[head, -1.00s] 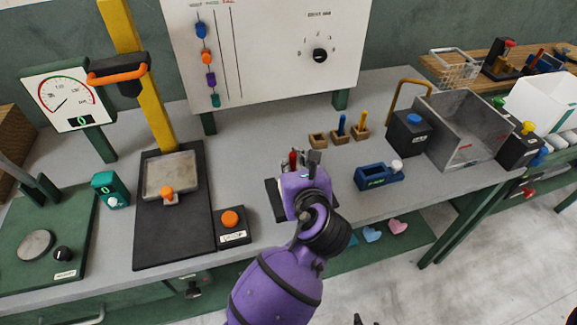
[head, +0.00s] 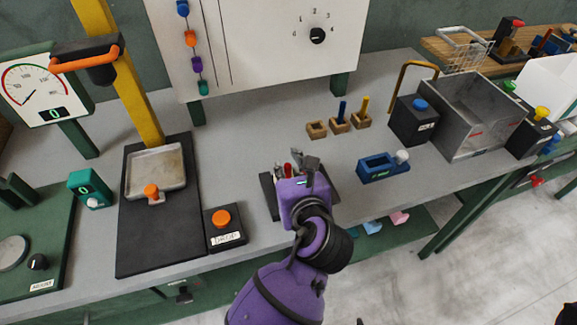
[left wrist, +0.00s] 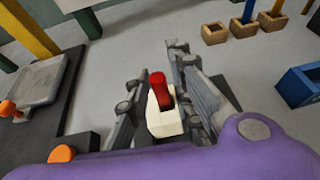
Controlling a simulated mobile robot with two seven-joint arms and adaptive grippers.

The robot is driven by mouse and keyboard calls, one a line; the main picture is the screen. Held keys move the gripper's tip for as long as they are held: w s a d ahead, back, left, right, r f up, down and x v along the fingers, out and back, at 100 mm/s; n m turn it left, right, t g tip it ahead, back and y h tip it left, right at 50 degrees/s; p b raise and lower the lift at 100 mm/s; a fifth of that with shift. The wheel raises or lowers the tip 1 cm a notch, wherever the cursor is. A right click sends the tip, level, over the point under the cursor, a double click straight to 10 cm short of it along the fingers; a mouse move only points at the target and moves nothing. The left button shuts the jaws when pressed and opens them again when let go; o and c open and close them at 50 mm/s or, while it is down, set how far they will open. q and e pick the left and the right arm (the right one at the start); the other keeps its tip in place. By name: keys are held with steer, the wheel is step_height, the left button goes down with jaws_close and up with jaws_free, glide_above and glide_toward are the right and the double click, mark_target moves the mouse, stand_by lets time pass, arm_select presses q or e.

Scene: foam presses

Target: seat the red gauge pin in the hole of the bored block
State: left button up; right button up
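The red gauge pin (left wrist: 159,90) stands upright in a cream holder (left wrist: 166,123) in the left wrist view. In the head view its red top (head: 288,169) shows by my left gripper. My left gripper (head: 295,165) is open, its two fingers on either side of the pin, apparently with gaps. Three wooden blocks stand in a row farther back; the left one (head: 316,129) has an empty hole, the others hold a blue pin (head: 342,111) and a yellow pin (head: 364,106). I cannot tell for sure which is the bored block. My right gripper cannot be made out.
A dark base (head: 268,196) lies under my left gripper. A blue fixture (head: 377,169) is to the right, and a black box with an orange button (head: 221,218) to the left. A steel bin (head: 460,140) stands at the back right. Grey table between gripper and wooden blocks is clear.

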arm_select(q)
steer(key=v, duration=1.1)
steer(key=shift+s+p, duration=0.35)
steer(key=shift+p, duration=0.05)
